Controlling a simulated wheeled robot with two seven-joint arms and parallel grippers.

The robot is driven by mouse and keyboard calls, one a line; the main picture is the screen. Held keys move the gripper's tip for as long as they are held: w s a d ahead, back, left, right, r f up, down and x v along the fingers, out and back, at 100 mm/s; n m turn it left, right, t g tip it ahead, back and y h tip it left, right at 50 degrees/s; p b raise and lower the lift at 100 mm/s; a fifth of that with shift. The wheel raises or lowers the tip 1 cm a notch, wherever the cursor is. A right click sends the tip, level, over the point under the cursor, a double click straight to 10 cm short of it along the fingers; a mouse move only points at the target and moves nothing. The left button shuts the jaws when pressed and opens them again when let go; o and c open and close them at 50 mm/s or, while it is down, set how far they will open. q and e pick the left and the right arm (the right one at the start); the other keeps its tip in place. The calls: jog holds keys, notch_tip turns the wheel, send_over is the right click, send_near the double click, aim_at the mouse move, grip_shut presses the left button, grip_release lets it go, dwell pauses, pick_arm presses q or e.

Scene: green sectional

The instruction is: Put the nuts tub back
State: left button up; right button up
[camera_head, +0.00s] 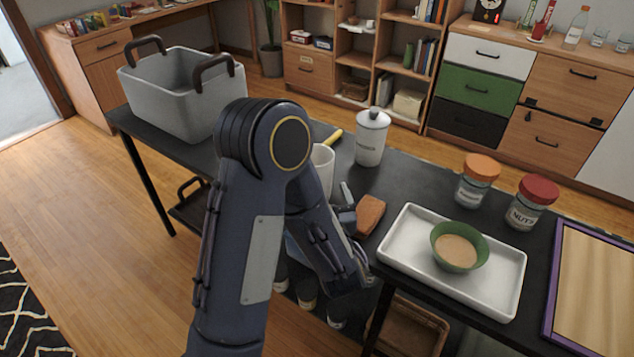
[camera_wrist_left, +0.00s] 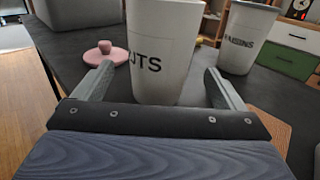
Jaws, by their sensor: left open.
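The nuts tub is a white tapered tub (camera_wrist_left: 163,35) with dark letters, partly cut off, ending in "UTS". It stands upright between the two fingers of my left gripper (camera_wrist_left: 162,90) in the left wrist view, with a gap at the fingers. In the head view a white tub (camera_head: 323,168) shows partly behind my left arm, and my left gripper (camera_head: 345,208) is largely hidden by the forearm. A jar with a red lid (camera_head: 530,203), also marked "NUTS", stands at the right. My right gripper is out of view.
A white canister (camera_head: 371,138) stands behind the tub; a raisins tub (camera_wrist_left: 246,38) and a pink knobbed lid (camera_wrist_left: 104,54) are near. A brown block (camera_head: 370,214), white tray (camera_head: 400,254) with green bowl (camera_head: 459,247), orange-lidded jar (camera_head: 477,181) and grey bin (camera_head: 182,95) share the table.

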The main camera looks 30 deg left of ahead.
pick_arm(q)
jog(key=v, duration=0.5)
jog(key=shift+s+d, duration=0.1)
jog(key=s+a+n+g, duration=1.1)
jog(key=s+n+g, duration=0.2)
jog(key=s+n, duration=0.15)
jog(key=s+d+f+n+g+h, duration=0.1)
jog(key=s+d+f+n+h, duration=0.1)
jog(key=s+d+n+h, duration=0.6)
jog(key=w+d+r+n+t+h, duration=0.2)
jog(key=d+r+n+t+h, duration=0.4)
jog(key=d+n+h, duration=0.1)
jog(key=shift+w, duration=0.15)
